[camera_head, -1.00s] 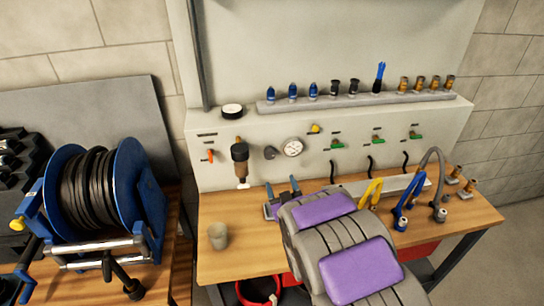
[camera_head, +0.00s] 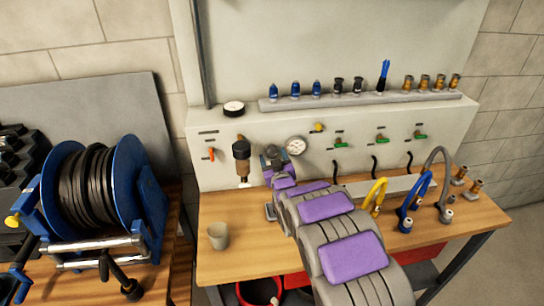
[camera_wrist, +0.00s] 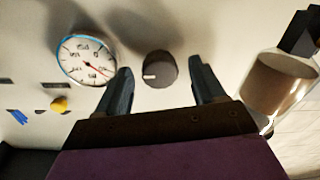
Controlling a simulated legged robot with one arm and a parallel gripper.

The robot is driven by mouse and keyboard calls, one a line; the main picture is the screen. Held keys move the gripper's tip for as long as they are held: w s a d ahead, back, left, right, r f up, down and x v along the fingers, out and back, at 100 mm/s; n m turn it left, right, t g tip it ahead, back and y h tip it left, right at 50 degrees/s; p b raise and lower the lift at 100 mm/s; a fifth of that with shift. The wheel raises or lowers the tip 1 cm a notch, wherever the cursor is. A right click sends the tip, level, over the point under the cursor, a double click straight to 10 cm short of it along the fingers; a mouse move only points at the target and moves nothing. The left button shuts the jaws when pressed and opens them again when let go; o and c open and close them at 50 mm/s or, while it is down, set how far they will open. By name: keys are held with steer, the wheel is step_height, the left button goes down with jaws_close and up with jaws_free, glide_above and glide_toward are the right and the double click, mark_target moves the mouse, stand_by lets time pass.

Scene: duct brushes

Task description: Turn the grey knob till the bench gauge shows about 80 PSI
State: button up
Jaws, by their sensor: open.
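The grey knob (camera_wrist: 159,69) is a dark round dial with a pale mark at its left edge in the wrist view, set on the light panel. My gripper (camera_wrist: 158,82) is open, with one finger on each side of the knob and a visible gap to both; I cannot tell whether the tips reach past its face. In the head view my gripper (camera_head: 276,158) is at the panel and hides the knob. The round white bench gauge (camera_wrist: 86,58) is beside the knob, and in the head view the gauge (camera_head: 296,145) is right of my gripper. Its reading is too small to tell.
A filter bowl unit (camera_head: 241,153) hangs close left of my gripper. A red lever (camera_head: 211,153), a yellow button (camera_head: 319,127) and green-handled valves (camera_head: 381,138) are on the panel. A cup (camera_head: 218,236) and coloured hoses (camera_head: 416,196) stand on the wooden bench (camera_head: 240,262).

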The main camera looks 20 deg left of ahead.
steer(key=shift+x, duration=1.15)
steer(key=shift+c, duration=0.2)
steer(key=c, duration=1)
